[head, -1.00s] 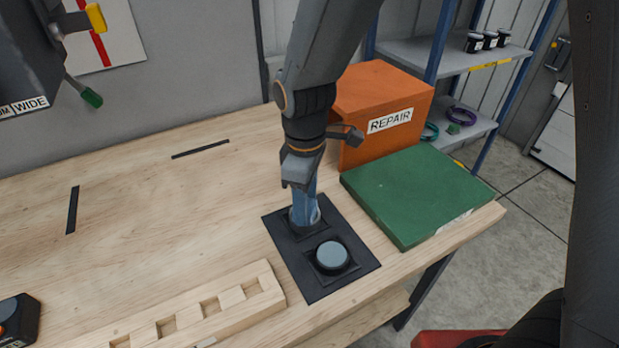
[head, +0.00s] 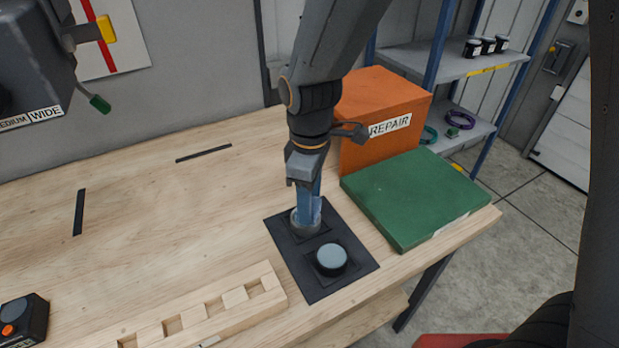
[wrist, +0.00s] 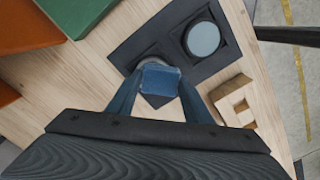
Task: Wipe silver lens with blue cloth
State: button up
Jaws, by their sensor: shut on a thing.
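My gripper (head: 308,196) points down over the far end of the black mat (head: 322,291) and is shut on the blue cloth (wrist: 160,79). In the wrist view the cloth is a folded blue pad between my two blue fingers. A silver-rimmed lens (head: 305,231) sits directly under the cloth in the mat's far holder, its top mostly hidden. The cloth seems to be at the lens top; whether it touches is hard to tell. A second, black-rimmed lens (head: 331,257) with grey-blue glass stands uncovered in the near holder; it also shows in the wrist view (wrist: 203,39).
A green board (head: 415,195) and an orange REPAIR box (head: 375,110) stand right of and behind the mat. A slotted wooden rack (head: 200,315) lies at front left. A dark box with an orange button (head: 20,318) is at far left.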

jog(key=shift+s+r+p, duration=0.1)
jog(key=shift+r+p, duration=2.05)
jog(key=shift+r, duration=0.6)
